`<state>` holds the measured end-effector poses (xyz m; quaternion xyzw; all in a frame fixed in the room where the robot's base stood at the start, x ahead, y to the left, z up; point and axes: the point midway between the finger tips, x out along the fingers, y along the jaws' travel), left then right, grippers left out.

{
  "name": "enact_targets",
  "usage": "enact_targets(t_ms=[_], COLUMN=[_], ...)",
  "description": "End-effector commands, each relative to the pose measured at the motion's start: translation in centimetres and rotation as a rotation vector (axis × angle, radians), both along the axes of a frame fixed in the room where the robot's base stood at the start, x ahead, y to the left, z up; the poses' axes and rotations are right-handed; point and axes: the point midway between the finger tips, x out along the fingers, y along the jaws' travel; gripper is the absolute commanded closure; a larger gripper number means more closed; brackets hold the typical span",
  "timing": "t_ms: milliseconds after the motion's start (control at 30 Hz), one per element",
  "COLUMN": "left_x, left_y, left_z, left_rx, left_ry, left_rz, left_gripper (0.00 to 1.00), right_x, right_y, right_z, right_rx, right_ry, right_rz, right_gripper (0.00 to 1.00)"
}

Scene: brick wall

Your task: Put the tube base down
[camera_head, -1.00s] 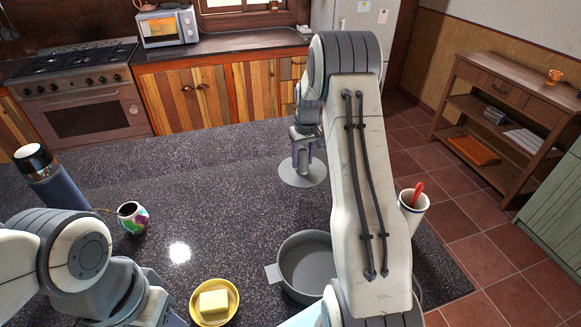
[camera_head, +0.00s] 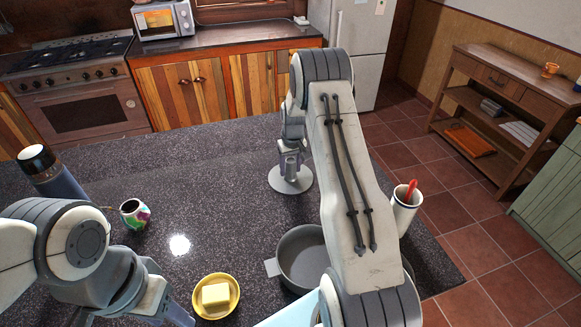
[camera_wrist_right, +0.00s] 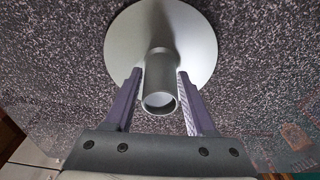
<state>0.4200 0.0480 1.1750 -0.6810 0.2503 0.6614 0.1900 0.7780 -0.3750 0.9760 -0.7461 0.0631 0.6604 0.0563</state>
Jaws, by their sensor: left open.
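The grey tube base (camera_head: 289,183) is a round disc with a short upright tube in its middle. It stands at the far part of the dark counter, and appears to rest on it. My right gripper (camera_head: 290,160) is at its tube. My left gripper (camera_head: 140,318) is open at the bottom left edge, partly cut off.
On the counter are a dark flask (camera_head: 55,180), a colourful mug (camera_head: 134,214), a yellow bowl (camera_head: 233,302) with butter (camera_head: 215,295), and a grey pan (camera_head: 300,262) beside my right arm. A white cup (camera_head: 404,212) with a red item stands at the right edge. The counter's middle is clear.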

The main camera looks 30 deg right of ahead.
Motion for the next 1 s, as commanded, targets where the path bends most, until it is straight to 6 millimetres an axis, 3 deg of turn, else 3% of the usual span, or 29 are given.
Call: enact_targets(t_ms=[467,1000], left_x=[0.0,0.0], left_y=[0.0,0.0], left_z=[0.0,-2.5], left_rx=[0.000,0.000], left_ry=[0.000,0.000], left_rz=[0.000,-0.002], left_gripper=[0.50,0.50], right_x=[0.0,-1.2], right_y=[0.0,0.2], right_z=[0.8,10.8], right_rx=[-0.001,-0.002], right_ry=[-0.003,-0.003], right_rz=[0.000,0.001], right_gripper=[0.22,0.22])
